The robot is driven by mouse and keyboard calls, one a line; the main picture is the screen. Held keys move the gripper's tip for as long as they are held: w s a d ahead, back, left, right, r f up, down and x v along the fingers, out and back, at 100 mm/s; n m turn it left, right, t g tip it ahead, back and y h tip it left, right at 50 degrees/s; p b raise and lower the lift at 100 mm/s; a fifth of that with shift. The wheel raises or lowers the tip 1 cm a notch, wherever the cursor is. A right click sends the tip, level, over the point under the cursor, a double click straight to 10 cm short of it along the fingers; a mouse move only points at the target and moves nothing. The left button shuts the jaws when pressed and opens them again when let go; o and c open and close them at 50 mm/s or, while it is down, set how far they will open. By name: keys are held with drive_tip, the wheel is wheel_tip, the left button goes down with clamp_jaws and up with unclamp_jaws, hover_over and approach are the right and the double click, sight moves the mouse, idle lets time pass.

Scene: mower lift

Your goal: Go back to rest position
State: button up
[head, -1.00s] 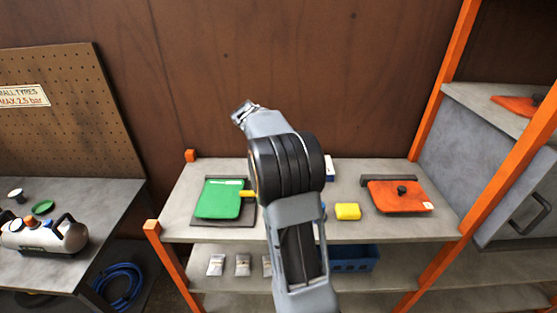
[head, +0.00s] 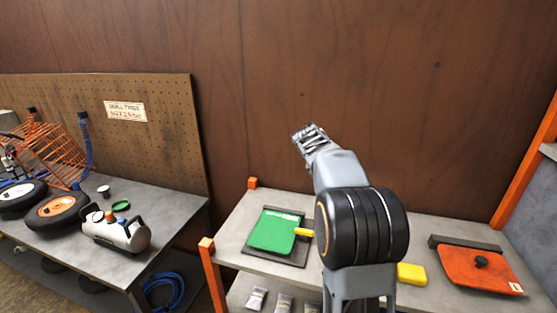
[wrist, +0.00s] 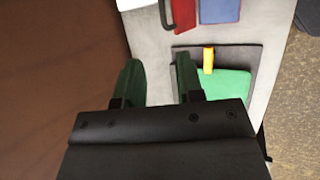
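My gripper (head: 309,137) is raised above the shelf, in front of the brown wall, at the end of my grey arm. In the wrist view its two dark green fingers (wrist: 158,80) stand apart with nothing between them, so it is open and empty. Below it, a green flat piece with a yellow tab (head: 273,231) lies on a dark mat on the shelf. The green piece also shows in the wrist view (wrist: 222,84), to the right of the fingers and apart from them.
The grey shelf (head: 232,250) has orange posts. It holds a yellow block (head: 411,274) and an orange plate with a black knob (head: 478,268). A workbench (head: 183,202) at left carries a small tank (head: 118,232) and wheels. The wall (head: 300,60) is close behind my gripper.

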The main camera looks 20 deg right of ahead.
drive_tip(key=s+a+f+m+y, duration=0.2)
drive_tip(key=s+a+f+m, duration=0.1)
drive_tip(key=a+f+m, duration=0.25)
drive_tip(key=s+a+f+m+t+y+b, duration=0.1)
drive_tip(key=s+a+m+t+y, duration=0.3)
drive_tip(key=s+a, duration=1.4)
drive_tip(key=shift+a+f+y, duration=0.3)
drive_tip(key=shift+a, duration=0.5)
